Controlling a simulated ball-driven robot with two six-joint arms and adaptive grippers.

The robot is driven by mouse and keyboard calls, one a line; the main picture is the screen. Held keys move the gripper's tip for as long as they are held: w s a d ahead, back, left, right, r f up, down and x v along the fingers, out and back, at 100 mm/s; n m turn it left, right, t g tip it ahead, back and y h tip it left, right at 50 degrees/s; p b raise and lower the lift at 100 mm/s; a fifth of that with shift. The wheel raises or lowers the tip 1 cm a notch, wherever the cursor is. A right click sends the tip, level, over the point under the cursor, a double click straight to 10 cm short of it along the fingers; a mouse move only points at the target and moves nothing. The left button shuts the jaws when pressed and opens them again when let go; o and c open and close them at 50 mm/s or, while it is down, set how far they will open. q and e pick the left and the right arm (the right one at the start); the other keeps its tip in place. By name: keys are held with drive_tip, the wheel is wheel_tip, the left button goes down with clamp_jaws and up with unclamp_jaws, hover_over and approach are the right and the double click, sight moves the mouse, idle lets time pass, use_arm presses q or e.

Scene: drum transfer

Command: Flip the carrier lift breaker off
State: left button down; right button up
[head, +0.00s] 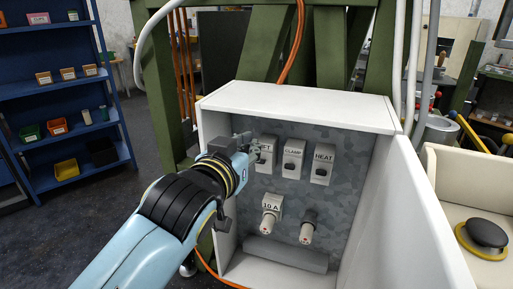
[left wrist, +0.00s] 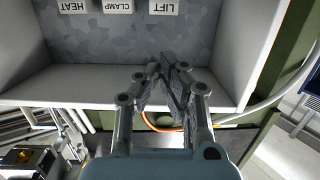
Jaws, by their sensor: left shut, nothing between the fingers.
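The lift breaker (head: 268,152) is the leftmost of three breakers in the open white panel box (head: 300,97). My left gripper (head: 247,147) is at its left side and partly covers it, so only the end of its label shows and its lever position cannot be told. In the left wrist view the LIFT label (left wrist: 164,8) appears upside down at the top edge, above my left gripper (left wrist: 168,68). That gripper is shut and empty. I cannot tell whether it touches the breaker. My right gripper is not in view.
The clamp breaker (head: 292,158) and heat breaker (head: 322,165) stand right of the lift breaker. Below are a fuse holder marked 10 A (head: 271,213), a second one (head: 308,230) and a grey bar (head: 285,253). The box's side walls stick out. A black button (head: 486,233) is at right.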

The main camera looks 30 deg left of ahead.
sight(266, 144)
use_arm(q)
drive_tip(key=x, duration=1)
drive_tip(key=shift+s+d+f+b, duration=0.1)
drive_tip(key=shift+s+f, duration=0.25)
drive_tip(key=shift+f, duration=0.25)
drive_tip(key=shift+s+f+b, duration=0.1)
drive_tip(key=shift+s+f, duration=0.3)
drive_tip(key=shift+f, duration=0.15)
drive_tip(key=shift+s+d+f+b, duration=0.1)
drive_tip(key=shift+s+f, duration=0.25)
drive_tip(key=shift+f, duration=0.25)
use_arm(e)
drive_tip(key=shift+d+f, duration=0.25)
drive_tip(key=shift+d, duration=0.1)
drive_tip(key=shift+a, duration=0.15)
